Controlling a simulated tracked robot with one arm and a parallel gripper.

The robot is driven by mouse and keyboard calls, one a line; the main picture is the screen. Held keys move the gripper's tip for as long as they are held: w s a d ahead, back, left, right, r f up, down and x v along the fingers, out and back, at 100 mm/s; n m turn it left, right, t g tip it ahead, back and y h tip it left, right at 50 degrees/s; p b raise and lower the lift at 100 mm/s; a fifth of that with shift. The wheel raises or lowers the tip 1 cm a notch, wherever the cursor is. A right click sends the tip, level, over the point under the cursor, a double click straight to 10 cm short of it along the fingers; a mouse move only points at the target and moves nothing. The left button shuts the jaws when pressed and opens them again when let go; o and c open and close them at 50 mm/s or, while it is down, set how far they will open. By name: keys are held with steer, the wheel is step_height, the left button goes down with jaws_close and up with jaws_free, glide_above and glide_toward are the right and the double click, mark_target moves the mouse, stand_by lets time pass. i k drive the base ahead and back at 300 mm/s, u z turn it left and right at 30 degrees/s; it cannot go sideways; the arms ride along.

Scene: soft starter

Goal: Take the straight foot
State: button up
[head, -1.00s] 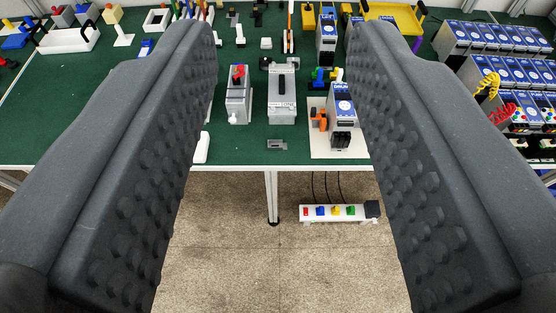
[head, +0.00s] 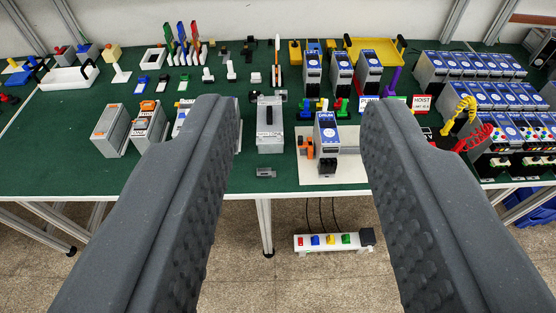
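My gripper (head: 292,106) is open and empty, with its two dark fingers wide apart in front of the bench. I cannot tell for certain which part is the straight foot. A small flat grey piece (head: 266,172) lies near the front edge of the green bench. Several small white pieces stand further back, among them an upright white piece (head: 208,75) and a second one (head: 231,70). A low white block (head: 256,78) is beside them. The left finger hides part of the bench.
A grey box with a black handle (head: 270,125) stands mid-bench. Right of it, a blue-fronted unit (head: 327,133) stands on a white plate (head: 312,178). Rows of blue-fronted units (head: 470,95) fill the right. A power strip (head: 327,241) sits below the bench.

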mark_target(266, 173)
steer(key=u, duration=0.15)
steer(key=i, duration=1)
steer(key=u, duration=0.5)
